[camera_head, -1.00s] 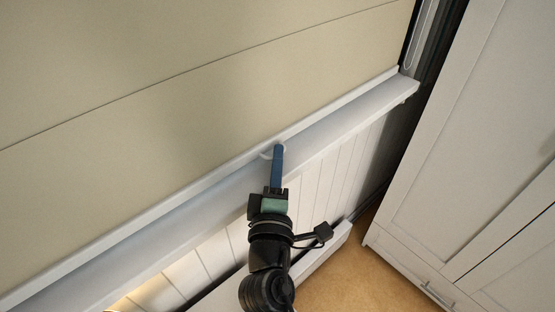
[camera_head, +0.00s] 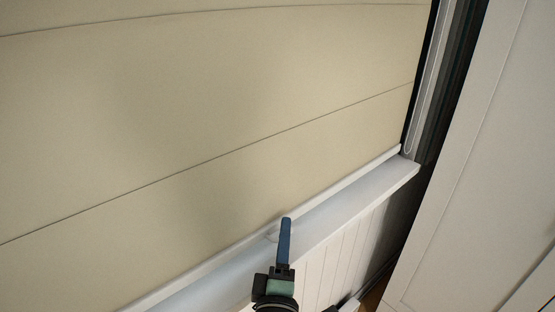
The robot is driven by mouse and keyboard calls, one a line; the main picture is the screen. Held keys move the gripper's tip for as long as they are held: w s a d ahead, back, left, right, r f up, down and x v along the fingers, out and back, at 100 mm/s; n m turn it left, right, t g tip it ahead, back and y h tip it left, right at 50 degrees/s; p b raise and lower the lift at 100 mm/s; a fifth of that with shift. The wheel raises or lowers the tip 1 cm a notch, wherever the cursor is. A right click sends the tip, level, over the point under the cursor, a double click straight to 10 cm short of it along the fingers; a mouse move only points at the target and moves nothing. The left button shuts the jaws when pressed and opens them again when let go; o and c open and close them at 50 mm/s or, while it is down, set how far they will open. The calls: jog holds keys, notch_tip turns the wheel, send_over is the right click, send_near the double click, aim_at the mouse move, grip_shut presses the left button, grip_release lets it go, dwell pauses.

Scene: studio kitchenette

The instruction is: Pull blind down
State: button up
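The beige blind (camera_head: 220,130) fills most of the view, with thin horizontal seams across it. Its white bottom bar (camera_head: 345,187) lies low, close along the white sill (camera_head: 370,187). A small pale pull ring (camera_head: 271,237) shows at the bar, partly hidden behind my gripper. My gripper (camera_head: 285,228) has blue fingers and is at the ring, in front of the bar. The fingers overlap in this view, so I cannot tell whether they are closed on the ring.
A looped cord (camera_head: 413,110) hangs beside the dark window frame at the right. A white cabinet (camera_head: 475,180) stands close on the right. White panelling (camera_head: 335,255) is below the sill.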

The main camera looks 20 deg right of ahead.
notch_tip(320, 180, up, 25)
jog(key=p, duration=2.3)
jog(key=b+v, duration=0.5)
jog(key=v, duration=0.8)
jog(key=shift+s+f, duration=0.2)
jog(key=shift+f, duration=0.05)
jog(key=shift+a, duration=0.1)
jog(key=f+b, duration=0.1)
jog(key=b, duration=0.3)
jog(key=shift+w+b, duration=0.3)
jog(key=shift+b, duration=0.1)
jog(key=p+x, duration=0.5)
jog(key=x, duration=0.8)
jog(key=shift+r, duration=0.2)
